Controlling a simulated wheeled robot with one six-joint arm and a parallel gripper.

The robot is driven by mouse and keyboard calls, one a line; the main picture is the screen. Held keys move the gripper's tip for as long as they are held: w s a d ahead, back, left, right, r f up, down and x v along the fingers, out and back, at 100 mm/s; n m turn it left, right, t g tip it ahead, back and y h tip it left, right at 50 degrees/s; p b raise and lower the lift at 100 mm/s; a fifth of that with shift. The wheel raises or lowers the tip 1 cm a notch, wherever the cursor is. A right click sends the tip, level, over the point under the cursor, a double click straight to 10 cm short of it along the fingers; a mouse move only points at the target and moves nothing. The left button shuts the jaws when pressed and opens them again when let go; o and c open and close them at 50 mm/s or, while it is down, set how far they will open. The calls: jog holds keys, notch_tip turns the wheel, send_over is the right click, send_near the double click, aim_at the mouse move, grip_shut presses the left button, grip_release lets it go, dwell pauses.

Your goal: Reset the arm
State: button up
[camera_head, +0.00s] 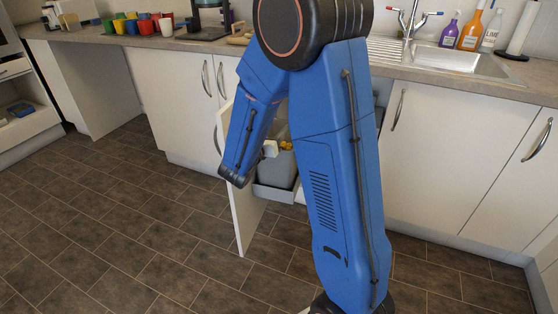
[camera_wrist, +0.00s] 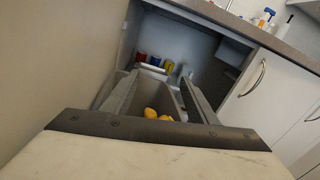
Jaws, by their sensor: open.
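My blue arm stands in the middle of the head view, its forearm bent down in front of an open cabinet. My gripper (camera_wrist: 162,78) shows in the wrist view with its two dark fingers spread apart and nothing between the tips. It points into the open cabinet, over a grey bin. In the head view the gripper is mostly hidden behind the forearm.
The grey bin (camera_head: 281,170) stands pulled out, with yellow things (camera_wrist: 156,114) in it. The cabinet's white door (camera_head: 243,218) is open beside my forearm. Coloured cups (camera_head: 143,25) and a sink (camera_head: 450,58) are on the counter. Floor at left is clear.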

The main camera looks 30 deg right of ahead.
jog(key=shift+s+a, duration=0.2)
jog(key=shift+a, duration=0.05)
dwell(0.3)
jog(key=s+d+r+m+g+y, duration=0.1)
jog(key=s+d+m+g+y, duration=0.3)
jog(key=s+m, duration=0.6)
jog(key=s+d+r+m+g, duration=0.1)
jog(key=s+m+g, duration=0.45)
jog(key=s, duration=0.75)
jog(key=s+a+r+m+t+y, duration=0.1)
jog(key=s+a+m+t+y, duration=0.1)
jog(key=s+a+m+y, duration=0.3)
jog(key=s+a+r+m+t+y, duration=0.1)
jog(key=s+a+m+y, duration=0.4)
jog(key=a, duration=0.6)
jog(key=shift+s+a+m+t+y, duration=0.3)
jog(key=shift+s+a+m+t, duration=0.1)
jog(key=shift+s+m, duration=0.55)
